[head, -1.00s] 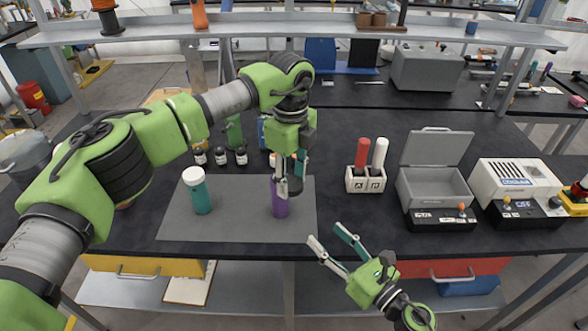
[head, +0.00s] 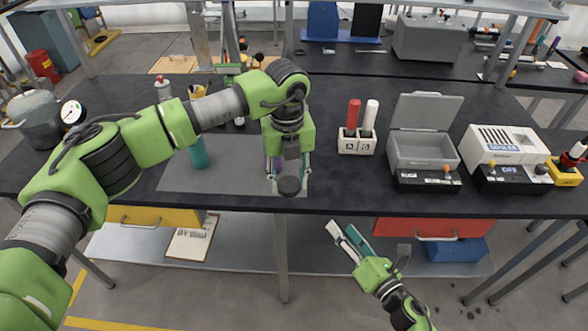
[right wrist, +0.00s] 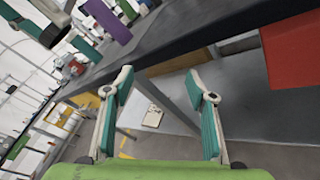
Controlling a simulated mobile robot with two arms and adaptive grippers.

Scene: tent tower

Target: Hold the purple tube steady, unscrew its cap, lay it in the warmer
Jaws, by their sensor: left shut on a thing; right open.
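My left gripper (head: 288,183) is shut on the purple tube, above the front edge of the grey mat. In the head view the tube is mostly hidden behind the gripper; a dark round cap (head: 289,187) shows between the fingertips. The tube's purple body (right wrist: 108,20) shows at the top of the right wrist view. My right gripper (head: 342,230) is open and empty, low in front of the table edge; its spread fingers show in the right wrist view (right wrist: 160,88). A grey box with its lid open (head: 425,158), apparently the warmer, stands at the right and looks empty.
A teal tube (head: 199,153) stands on the grey mat (head: 235,180). A white rack (head: 357,146) holds a red and a white tube. A white vented device (head: 503,146) stands right of the open box. Drawers lie under the table edge.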

